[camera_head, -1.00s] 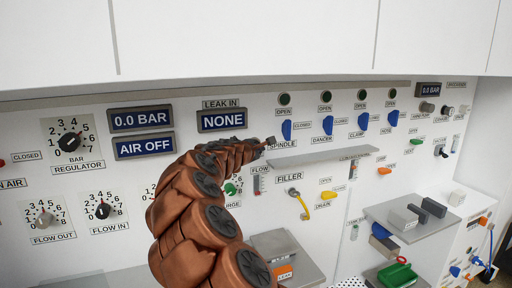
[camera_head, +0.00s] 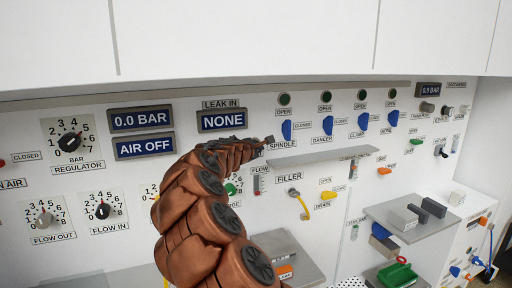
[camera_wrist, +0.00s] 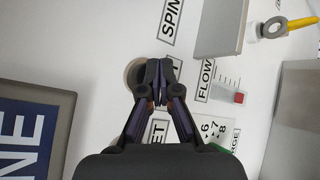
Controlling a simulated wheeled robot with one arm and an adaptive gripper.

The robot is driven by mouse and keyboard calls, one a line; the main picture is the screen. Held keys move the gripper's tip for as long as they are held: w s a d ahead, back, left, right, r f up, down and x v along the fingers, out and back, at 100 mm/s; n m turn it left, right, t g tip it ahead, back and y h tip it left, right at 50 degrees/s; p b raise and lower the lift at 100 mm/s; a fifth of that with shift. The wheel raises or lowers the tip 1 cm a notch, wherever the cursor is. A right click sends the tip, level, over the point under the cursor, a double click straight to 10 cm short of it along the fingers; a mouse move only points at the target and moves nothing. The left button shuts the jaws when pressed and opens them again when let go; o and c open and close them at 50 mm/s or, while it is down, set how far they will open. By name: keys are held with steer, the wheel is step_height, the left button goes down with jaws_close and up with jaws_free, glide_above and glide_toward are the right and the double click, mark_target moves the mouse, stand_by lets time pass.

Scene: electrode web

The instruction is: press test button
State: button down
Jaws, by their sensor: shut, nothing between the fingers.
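My gripper (camera_head: 268,140) is at the white control panel, just right of the "NONE" display (camera_head: 222,121) and left of the spindle label. In the wrist view my gripper (camera_wrist: 158,72) has its fingers together with nothing between them. A round brown-rimmed part (camera_wrist: 132,74) on the panel shows behind the fingertips, mostly hidden by them; it may be the test button. I cannot tell whether the tips touch it. A label (camera_wrist: 157,131) below it is cut off by a finger, with only its last letters readable. In the head view my arm hides this spot.
A grey shelf (camera_head: 318,156) juts out to the right of my gripper, and also shows in the wrist view (camera_wrist: 222,27). A flow meter (camera_wrist: 228,93) and a dial sit close by. Blue spindle handle (camera_head: 287,131) is just above right. The filler valve (camera_head: 294,192) is lower right.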

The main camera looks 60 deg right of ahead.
steer(key=shift+w+d, duration=0.3)
steer(key=shift+w, duration=0.25)
stand_by(0.8)
steer(key=shift+s, duration=0.15)
steer(key=shift+s+a, duration=0.65)
steer(key=shift+s, duration=0.25)
steer(key=shift+b, duration=0.3)
steer(key=s+a, duration=0.1)
steer(key=s, duration=0.1)
steer(key=s+a+b, duration=0.1)
steer(key=s, duration=0.1)
steer(key=shift+a, duration=0.35)
steer(key=shift+s, duration=0.1)
stand_by(0.6)
